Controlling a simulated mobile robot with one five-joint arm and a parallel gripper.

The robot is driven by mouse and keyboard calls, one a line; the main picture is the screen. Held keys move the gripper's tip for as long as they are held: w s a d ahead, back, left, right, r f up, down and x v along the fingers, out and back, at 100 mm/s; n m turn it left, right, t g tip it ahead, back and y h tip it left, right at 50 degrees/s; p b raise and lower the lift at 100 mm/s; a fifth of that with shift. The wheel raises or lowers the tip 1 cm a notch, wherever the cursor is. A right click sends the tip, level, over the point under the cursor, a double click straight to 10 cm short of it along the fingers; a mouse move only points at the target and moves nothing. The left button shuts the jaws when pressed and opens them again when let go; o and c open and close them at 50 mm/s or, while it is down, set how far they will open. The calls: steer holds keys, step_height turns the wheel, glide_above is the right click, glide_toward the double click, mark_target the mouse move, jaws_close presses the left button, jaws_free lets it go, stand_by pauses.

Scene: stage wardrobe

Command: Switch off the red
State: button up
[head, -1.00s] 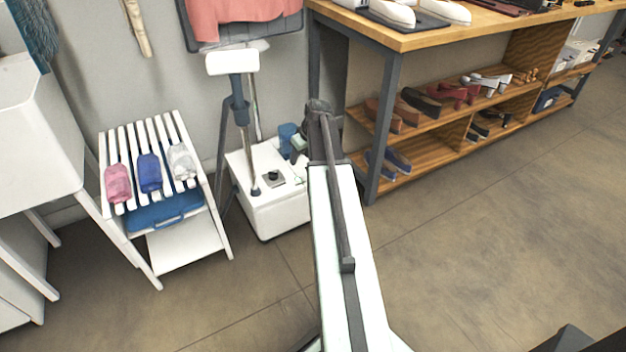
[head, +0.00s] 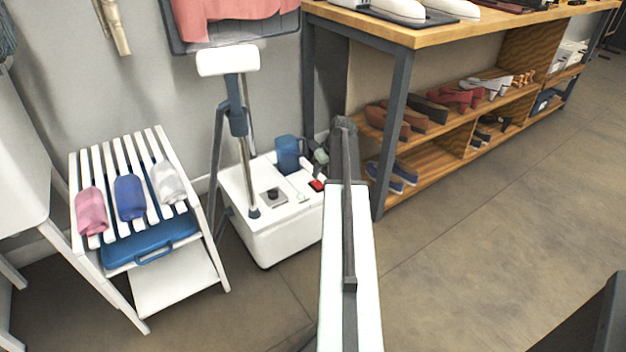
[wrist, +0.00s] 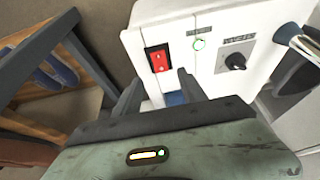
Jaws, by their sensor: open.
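The red switch (head: 317,185) is a small red rocker on top of a white steamer base (head: 275,238), near its right end. In the wrist view the red switch (wrist: 157,58) sits in a dark frame on the white panel, with small white marks on its face. My gripper (wrist: 160,84) is open and empty, its two dark fingers pointing at the panel. The switch lies just beyond the left fingertip, and I see no clear contact. A small green light (wrist: 199,44) and a dark knob (wrist: 236,61) are to the right of the switch.
A blue tank (head: 287,153) and a steamer pole (head: 245,150) rise from the base. A white slatted rack (head: 108,160) with folded cloths stands at left. A wooden shelf unit (head: 440,125) with shoes stands at right. The floor in front is clear.

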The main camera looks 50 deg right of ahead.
mark_target(317, 183)
steer(key=b+x, duration=0.7)
steer(key=x, duration=0.1)
steer(key=shift+w, duration=0.1)
steer(key=shift+r, duration=0.1)
